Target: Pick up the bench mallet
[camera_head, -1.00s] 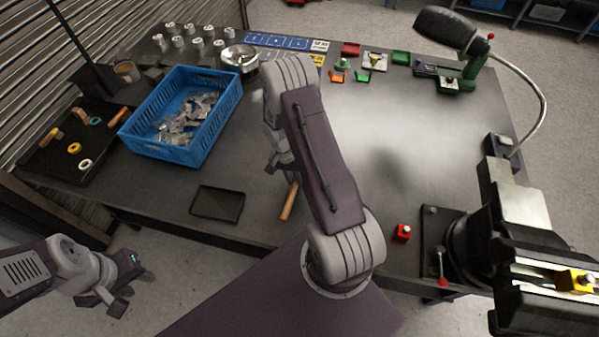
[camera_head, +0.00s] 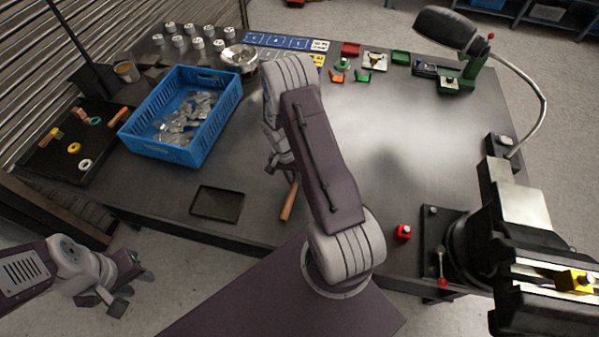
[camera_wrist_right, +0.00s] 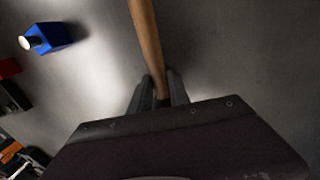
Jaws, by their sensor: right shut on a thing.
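The bench mallet shows as a wooden handle (camera_head: 289,202) beside my right gripper in the head view, near the front of the bench. My right arm hides the rest of it there. In the right wrist view the handle (camera_wrist_right: 146,40) runs from the top edge down to between the two dark fingers of my right gripper (camera_wrist_right: 160,88), which is shut on it. The mallet's head cannot be made out. My left gripper (camera_head: 125,289) is over the floor at lower left, away from the bench; its finger gap is unclear.
A blue crate (camera_head: 150,150) of metal pieces stands left of my right arm. A shallow dark tray (camera_head: 217,204) lies near the front edge. The bench centre right is clear.

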